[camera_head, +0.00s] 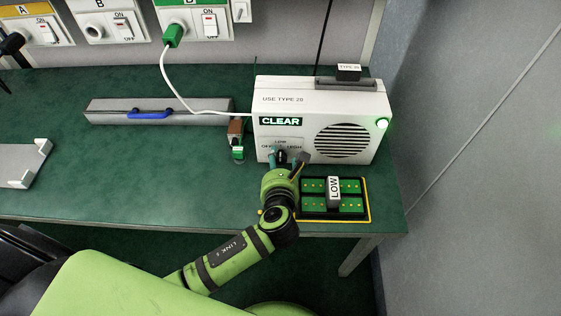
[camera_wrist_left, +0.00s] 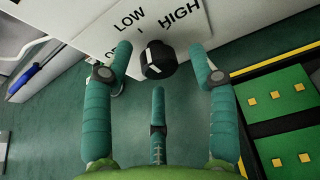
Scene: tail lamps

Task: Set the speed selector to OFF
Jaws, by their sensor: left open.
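The speed selector is a black knob (camera_wrist_left: 158,60) on the front of a white box-shaped unit (camera_head: 375,100). In the left wrist view LOW and HIGH are legible around it, and the OFF label is partly covered by a finger. A pale mark shows on the knob, but I cannot tell for certain which label it points at. In the head view the knob (camera_head: 281,156) is partly hidden by my gripper. My left gripper (camera_head: 287,160) is open in front of the knob. Its teal fingers (camera_wrist_left: 160,54) are spread on either side, with no clear contact.
A small green-and-brown item (camera_head: 237,140) stands left of the unit. A grey case (camera_head: 105,112) with a blue handle lies farther left. A white cable (camera_head: 170,85) runs behind.

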